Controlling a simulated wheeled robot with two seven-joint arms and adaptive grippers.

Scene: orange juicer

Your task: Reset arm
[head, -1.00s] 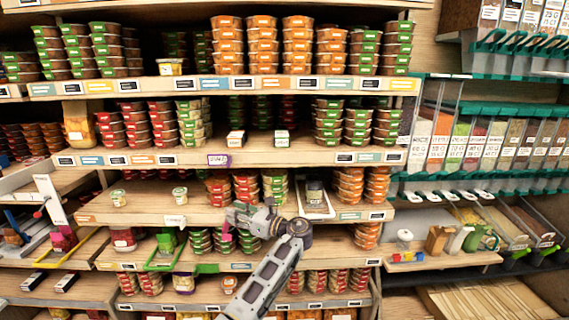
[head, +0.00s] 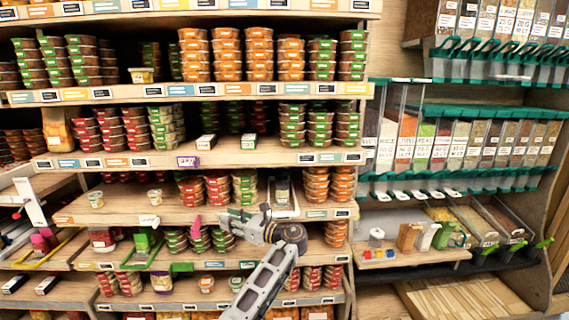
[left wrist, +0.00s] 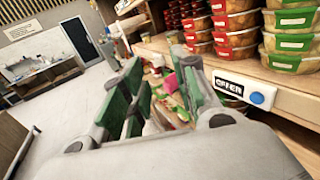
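My left gripper (head: 240,224) is in front of the middle shelves in the head view, its arm rising from the bottom. In the left wrist view its green-padded fingers (left wrist: 160,85) stand apart, with blurred shelf goods showing through the gap. I see nothing held between them. A small pink object (head: 195,223) shows at the shelf edge just left of the gripper, apart from it.
Shelves of stacked tubs (head: 259,55) fill the left and middle. Clear bins (head: 443,145) hang at the right, above a low ledge (head: 415,257) with small items. The left wrist view shows open floor (left wrist: 60,115) and a shelf edge with an offer tag (left wrist: 228,88) close by at right.

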